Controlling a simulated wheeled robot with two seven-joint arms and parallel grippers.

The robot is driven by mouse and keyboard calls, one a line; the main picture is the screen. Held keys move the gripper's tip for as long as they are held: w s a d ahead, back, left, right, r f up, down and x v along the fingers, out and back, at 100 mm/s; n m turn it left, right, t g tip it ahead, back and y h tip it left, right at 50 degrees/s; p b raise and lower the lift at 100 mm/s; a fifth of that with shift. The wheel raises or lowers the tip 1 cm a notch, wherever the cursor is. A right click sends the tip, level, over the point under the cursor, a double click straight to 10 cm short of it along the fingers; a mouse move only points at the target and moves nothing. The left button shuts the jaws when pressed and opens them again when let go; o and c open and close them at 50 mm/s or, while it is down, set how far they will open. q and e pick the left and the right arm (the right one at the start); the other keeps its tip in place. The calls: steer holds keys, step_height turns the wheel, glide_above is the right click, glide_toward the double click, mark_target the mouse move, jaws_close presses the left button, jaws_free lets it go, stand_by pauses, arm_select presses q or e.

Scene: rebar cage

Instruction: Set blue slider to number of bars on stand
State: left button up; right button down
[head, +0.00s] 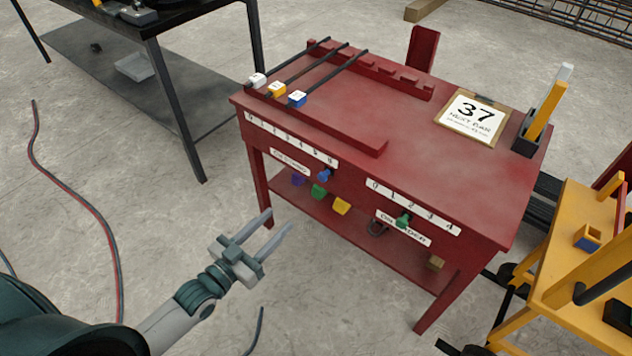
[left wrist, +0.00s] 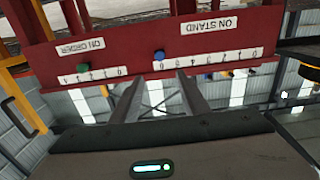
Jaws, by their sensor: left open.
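The blue slider (head: 323,175) is a small knob on the red table's front, below the high-number end of the ON STAND scale (head: 290,139). It also shows in the upside-down left wrist view (left wrist: 159,55), just beyond and between the fingertips. Three dark bars (head: 318,67) lie side by side on the notched red stand (head: 385,75), with white, yellow and blue end tags. A green slider (head: 403,221) sits below the ON ORDER scale (head: 412,207), near its middle. My left gripper (head: 279,222) is open and empty in front of the table, apart from the slider.
A clipboard reading 37 (head: 471,117) and a dark holder with a yellow piece (head: 527,137) stand on the tabletop. Colored pieces lie on the lower shelf (head: 285,196). A yellow cart (head: 560,255) is close at right. A dark table (head: 110,75) stands back left. Floor at left holds cables (head: 75,200).

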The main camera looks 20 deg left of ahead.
mark_target(321, 178)
arm_select(q)
steer(key=x, duration=1.7)
steer(key=shift+s, duration=0.1)
steer(key=shift+c, duration=0.2)
jaws_close()
